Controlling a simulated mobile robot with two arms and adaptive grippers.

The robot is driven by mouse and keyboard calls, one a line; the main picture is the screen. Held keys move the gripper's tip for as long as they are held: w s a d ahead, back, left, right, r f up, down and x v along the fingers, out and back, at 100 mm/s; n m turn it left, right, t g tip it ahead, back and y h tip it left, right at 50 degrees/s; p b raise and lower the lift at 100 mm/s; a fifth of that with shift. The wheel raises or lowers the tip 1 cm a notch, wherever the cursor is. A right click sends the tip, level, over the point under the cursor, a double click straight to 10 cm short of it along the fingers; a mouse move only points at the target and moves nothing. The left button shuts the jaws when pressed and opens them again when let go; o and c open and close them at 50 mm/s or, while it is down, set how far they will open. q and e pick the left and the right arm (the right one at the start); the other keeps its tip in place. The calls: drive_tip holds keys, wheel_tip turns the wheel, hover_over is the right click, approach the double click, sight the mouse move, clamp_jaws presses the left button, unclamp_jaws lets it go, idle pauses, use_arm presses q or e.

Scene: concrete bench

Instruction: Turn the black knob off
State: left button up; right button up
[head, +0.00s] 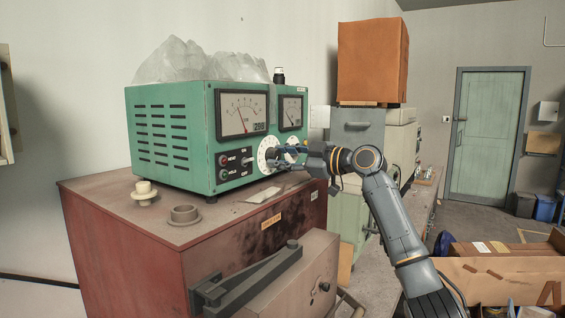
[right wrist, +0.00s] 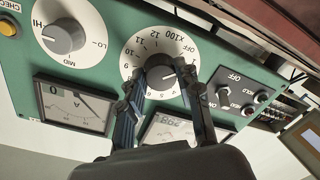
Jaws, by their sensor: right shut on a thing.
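The green instrument box (head: 165,140) stands on a red-brown cabinet. In the right wrist view, which is turned over, a black knob (right wrist: 160,78) sits in the middle of a white numbered dial (right wrist: 131,58) marked "x100". My right gripper (right wrist: 161,72) has its two fingers on either side of this knob and is shut on it. In the head view my right gripper (head: 277,161) reaches the front panel from the right and covers the knob and part of the dial. My left gripper is not in view.
A grey knob (right wrist: 62,39) on a second white dial is beside it. A panel with a toggle switch (right wrist: 224,96) and small buttons is on the other side. A large needle meter (head: 242,112) is above. A white fitting (head: 144,193) and grey ring (head: 184,214) lie on the cabinet top.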

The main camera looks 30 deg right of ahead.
drive_tip(key=shift+n+b, duration=0.35)
drive_tip(key=shift+n, duration=1.25)
drive_tip(key=o, duration=1.1)
drive_tip(key=shift+o, duration=0.2)
drive_tip(key=v, duration=1.2)
drive_tip(key=shift+a, duration=0.1)
